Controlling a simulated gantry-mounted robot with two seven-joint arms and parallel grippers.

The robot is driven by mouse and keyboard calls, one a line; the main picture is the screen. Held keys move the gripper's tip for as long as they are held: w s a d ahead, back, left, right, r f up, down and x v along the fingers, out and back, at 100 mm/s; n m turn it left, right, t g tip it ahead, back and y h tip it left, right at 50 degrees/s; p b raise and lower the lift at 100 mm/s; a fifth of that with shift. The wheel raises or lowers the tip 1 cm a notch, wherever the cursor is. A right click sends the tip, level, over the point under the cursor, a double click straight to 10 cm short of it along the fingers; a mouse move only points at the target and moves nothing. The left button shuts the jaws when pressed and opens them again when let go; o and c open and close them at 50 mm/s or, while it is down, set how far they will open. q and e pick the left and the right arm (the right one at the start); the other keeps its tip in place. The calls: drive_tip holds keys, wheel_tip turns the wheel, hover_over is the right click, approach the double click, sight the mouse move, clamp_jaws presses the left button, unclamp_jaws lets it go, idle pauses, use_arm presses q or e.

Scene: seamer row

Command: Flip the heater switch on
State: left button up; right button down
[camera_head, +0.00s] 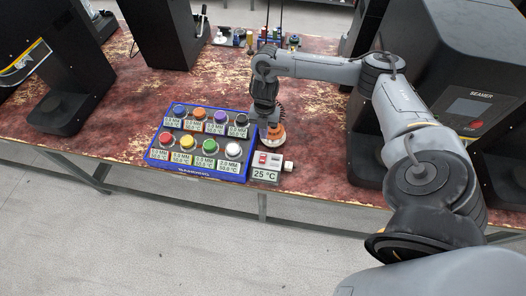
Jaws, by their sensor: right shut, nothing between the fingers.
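The heater (277,174) is a small pale box at the front edge of the table, beside the blue rack. Its display reads 25 °C. A small red switch (263,157) sits on its upper left; its exact tilt is too small to tell. My right gripper (267,124) points down, shut and empty, just behind the heater and apart from the switch. An orange-topped round thing (275,139) on a pale base is right beside the gripper and partly hidden by it. My left gripper is out of view.
A blue rack (203,172) holds several coloured round caps with labels, left of the heater. Small items sit at the back. The worn red table (130,120) is partly clear.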

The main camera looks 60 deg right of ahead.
drive_tip(key=f, duration=0.1)
drive_tip(key=b, duration=0.4)
hover_over(263, 160)
drive_tip(key=f, duration=1.1)
drive_tip(key=shift+w+d, duration=0.1)
drive_tip(key=shift+d, duration=0.15)
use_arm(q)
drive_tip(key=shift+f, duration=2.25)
use_arm(e)
drive_tip(key=shift+a+f, duration=0.1)
drive_tip(key=shift+f, duration=0.85)
